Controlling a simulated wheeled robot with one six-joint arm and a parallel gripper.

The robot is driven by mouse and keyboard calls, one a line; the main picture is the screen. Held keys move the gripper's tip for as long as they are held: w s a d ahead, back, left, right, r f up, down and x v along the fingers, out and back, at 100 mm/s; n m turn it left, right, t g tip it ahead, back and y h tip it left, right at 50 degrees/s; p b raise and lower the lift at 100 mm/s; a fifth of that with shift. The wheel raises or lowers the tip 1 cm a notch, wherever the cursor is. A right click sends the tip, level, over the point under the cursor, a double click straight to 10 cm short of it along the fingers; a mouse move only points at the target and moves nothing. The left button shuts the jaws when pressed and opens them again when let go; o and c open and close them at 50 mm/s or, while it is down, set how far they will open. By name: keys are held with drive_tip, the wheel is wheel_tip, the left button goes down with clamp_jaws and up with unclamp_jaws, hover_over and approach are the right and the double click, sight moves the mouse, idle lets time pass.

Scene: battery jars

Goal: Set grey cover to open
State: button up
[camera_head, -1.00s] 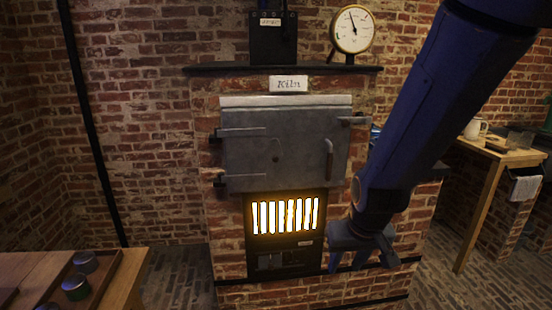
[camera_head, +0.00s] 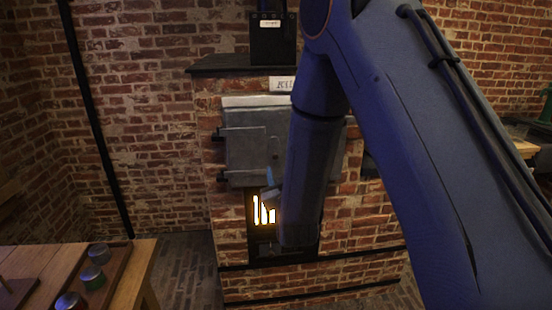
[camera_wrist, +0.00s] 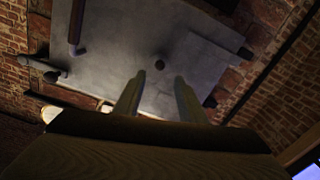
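The grey cover is the grey metal door (camera_head: 245,150) on the front of the brick kiln. It lies flat against the kiln front and looks shut. My arm hides its right part in the head view. In the wrist view the door (camera_wrist: 115,55) appears turned over, with a round knob (camera_wrist: 159,65) near its middle and a bar handle (camera_wrist: 76,25) at the upper left. My gripper (camera_wrist: 155,84) has its two fingers apart with nothing between them. In the head view my gripper (camera_head: 269,184) is partly hidden, in front of the door's lower edge.
A glowing barred grate (camera_head: 257,210) is below the door. A wooden table (camera_head: 140,270) with a tray of several jars (camera_head: 93,277) stands at the lower left. A black box (camera_head: 272,42) sits on the kiln's shelf (camera_head: 215,64). Another table is at the far right.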

sight(276, 158)
drive_tip(key=w, duration=0.2)
drive_tip(key=w+p, duration=0.1)
drive_tip(key=w, duration=0.2)
drive_tip(key=w+a+p, duration=0.1)
drive_tip(key=w, duration=0.1)
drive_tip(key=shift+w, duration=0.25)
drive_tip(key=shift+c, duration=0.2)
clamp_jaws()
